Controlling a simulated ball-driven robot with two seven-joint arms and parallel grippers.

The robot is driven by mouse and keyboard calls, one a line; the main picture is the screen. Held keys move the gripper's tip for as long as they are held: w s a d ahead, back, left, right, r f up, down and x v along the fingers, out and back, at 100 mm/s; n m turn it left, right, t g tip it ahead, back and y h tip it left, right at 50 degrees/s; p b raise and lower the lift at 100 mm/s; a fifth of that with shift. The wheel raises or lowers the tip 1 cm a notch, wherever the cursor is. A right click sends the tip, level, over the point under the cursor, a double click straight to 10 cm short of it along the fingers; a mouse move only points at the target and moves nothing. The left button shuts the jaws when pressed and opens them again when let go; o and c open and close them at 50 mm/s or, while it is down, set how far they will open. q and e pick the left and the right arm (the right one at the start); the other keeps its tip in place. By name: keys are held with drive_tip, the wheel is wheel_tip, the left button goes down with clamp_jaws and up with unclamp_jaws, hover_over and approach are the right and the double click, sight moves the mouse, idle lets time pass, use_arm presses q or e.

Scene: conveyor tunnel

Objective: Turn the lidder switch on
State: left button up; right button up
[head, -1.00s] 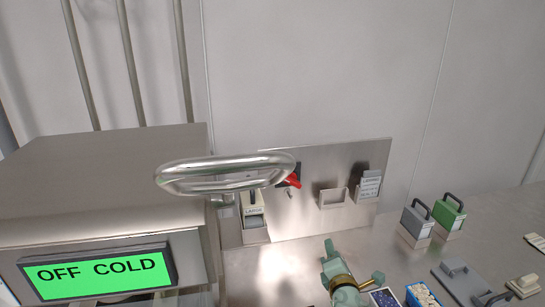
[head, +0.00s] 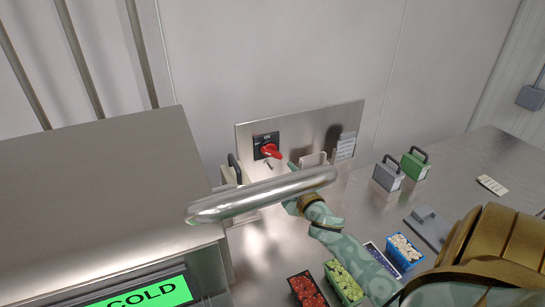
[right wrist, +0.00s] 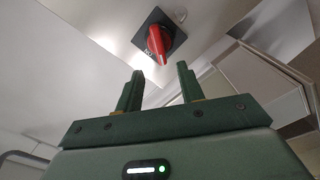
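The lidder switch (head: 267,146) is a red rotary knob on a black square plate, mounted on a steel panel (head: 315,127) on the back wall. In the right wrist view the red knob (right wrist: 158,40) is just beyond the fingertips, with a gap between. My right gripper (right wrist: 160,80) has its two green fingers apart and nothing between them. In the head view the right gripper (head: 294,182) is below and right of the knob, partly hidden by a steel handle. My left gripper is out of view.
A shiny steel bar handle (head: 262,196) crosses in front of the panel. The steel machine housing (head: 90,200) fills the left. Punnets of red (head: 307,290) and green fruit (head: 343,281) and grey (head: 387,175) and green handled blocks (head: 415,165) stand on the counter.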

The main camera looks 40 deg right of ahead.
sight(274, 156)
drive_tip(key=b+x, duration=0.1)
drive_tip(key=x, duration=0.9)
drive_tip(key=shift+w+d, duration=0.1)
drive_tip(key=shift+w, duration=0.05)
clamp_jaws()
